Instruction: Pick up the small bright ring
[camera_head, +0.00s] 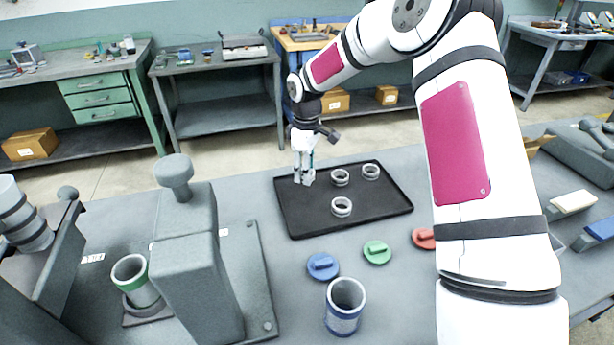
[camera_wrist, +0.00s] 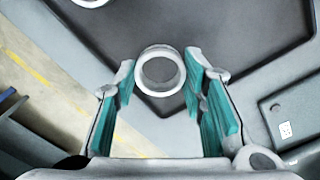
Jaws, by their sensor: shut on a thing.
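My gripper (camera_head: 304,181) reaches down at the left part of the black tray (camera_head: 302,217). In the wrist view its teal-padded fingers (camera_wrist: 160,72) are shut on a bright metal ring (camera_wrist: 161,91), which sits between the fingertips near the tray's corner. In the head view the fingers hide this ring; I cannot tell whether it touches the tray. Three other light rings stand on the tray: one near the gripper (camera_head: 340,178), one farther right (camera_head: 371,172) and one nearer the front (camera_head: 342,207).
A grey grinder-like machine (camera_head: 190,255) stands left of the tray. Blue (camera_head: 322,266), green (camera_head: 377,252) and red (camera_head: 423,238) knobbed discs lie in front of the tray. A blue-banded cup (camera_head: 345,305) stands near the front, and a green-banded one (camera_head: 138,280) at left.

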